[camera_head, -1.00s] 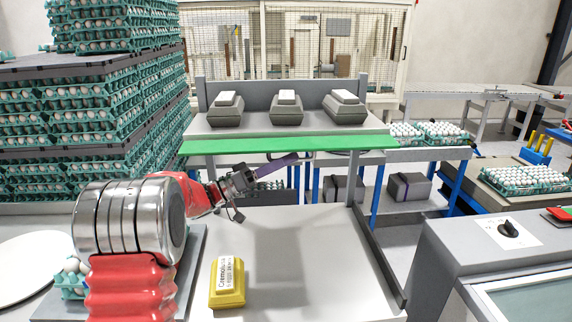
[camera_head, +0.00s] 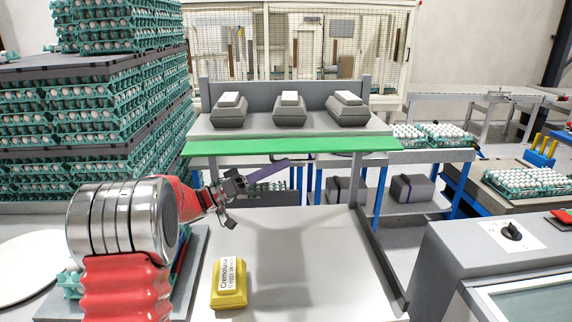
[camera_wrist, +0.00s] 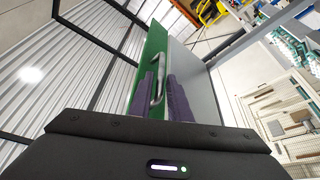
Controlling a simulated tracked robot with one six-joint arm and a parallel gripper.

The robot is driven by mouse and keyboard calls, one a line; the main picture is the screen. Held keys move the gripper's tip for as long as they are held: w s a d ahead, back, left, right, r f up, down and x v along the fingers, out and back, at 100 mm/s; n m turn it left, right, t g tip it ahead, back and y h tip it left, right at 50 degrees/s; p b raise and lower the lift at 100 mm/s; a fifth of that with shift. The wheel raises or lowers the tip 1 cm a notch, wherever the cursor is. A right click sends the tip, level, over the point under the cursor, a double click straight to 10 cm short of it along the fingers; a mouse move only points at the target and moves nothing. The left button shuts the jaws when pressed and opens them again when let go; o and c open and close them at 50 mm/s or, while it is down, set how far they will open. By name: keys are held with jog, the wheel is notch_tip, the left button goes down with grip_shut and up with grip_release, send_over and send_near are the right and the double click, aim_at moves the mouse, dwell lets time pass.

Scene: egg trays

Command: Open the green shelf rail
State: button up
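The green shelf rail (camera_head: 290,147) runs along the front edge of the grey shelf. In the wrist view, the green rail (camera_wrist: 150,62) has a metal bar handle (camera_wrist: 158,82) on it. My gripper (camera_head: 288,162) has purple fingers and sits just below the rail, left of its middle, pointing up and right. In the wrist view, my gripper (camera_wrist: 161,90) has its two fingers apart, with the handle in the gap between them. I cannot tell whether the fingers touch the handle.
Several grey egg cartons, including the middle one (camera_head: 290,109), stand on the shelf (camera_head: 215,122) above the rail. A yellow carton (camera_head: 229,284) lies on the white table (camera_head: 320,270). Stacked egg trays (camera_head: 90,120) rise at left. A grey control console (camera_head: 470,245) stands at right.

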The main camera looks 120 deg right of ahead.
jog(key=v, duration=1.1)
jog(key=shift+d, duration=0.1)
dwell(0.4)
